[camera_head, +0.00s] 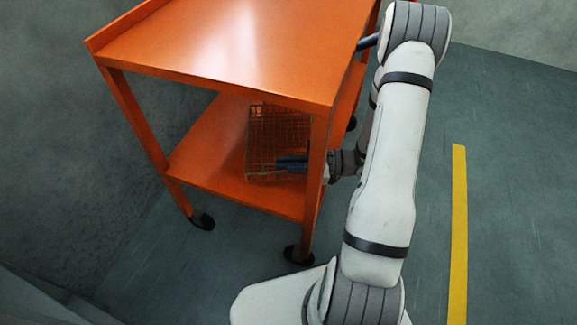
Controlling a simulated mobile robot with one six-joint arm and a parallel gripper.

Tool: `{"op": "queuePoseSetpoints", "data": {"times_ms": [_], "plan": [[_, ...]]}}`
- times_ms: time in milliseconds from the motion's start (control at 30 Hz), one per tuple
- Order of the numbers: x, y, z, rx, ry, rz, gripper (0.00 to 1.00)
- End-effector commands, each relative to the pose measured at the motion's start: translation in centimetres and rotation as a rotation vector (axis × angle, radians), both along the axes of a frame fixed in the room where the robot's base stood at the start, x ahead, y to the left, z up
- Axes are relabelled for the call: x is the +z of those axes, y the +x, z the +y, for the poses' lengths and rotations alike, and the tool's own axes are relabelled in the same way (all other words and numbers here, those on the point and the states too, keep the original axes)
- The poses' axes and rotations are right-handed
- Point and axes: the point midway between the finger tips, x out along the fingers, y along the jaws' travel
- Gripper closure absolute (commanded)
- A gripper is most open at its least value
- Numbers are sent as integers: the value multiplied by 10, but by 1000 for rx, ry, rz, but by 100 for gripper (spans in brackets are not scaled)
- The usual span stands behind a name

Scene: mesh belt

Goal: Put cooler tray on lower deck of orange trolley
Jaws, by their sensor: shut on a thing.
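The orange trolley (225,50) stands ahead of me with an upper deck and a lower deck (205,142). The cooler tray (275,125), a brown wire-mesh tray, is between the decks at the right of the lower deck. It looks tilted or upright, and I cannot tell whether it touches the deck. My gripper (290,163) reaches in from the right, past the front right post, and is shut on the tray near its lower front part. The post hides part of the wrist and perhaps the tray's right edge.
The trolley's front right post (316,170) stands close to my wrist. The upper deck is empty and lies above the tray. The left part of the lower deck is bare. Grey walls stand behind and left. A yellow floor line (458,230) runs at the right on open floor.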

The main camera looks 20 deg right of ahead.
Motion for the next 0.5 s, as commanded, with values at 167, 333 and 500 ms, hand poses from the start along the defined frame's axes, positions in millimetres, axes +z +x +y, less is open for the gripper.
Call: {"op": "queuePoseSetpoints", "data": {"times_ms": [167,333,500], "plan": [[-6,0,0,-1,-1,-3,100],[-8,0,-1,-2,0,-2,100],[-14,0,-1,-2,0,-1,100]]}}
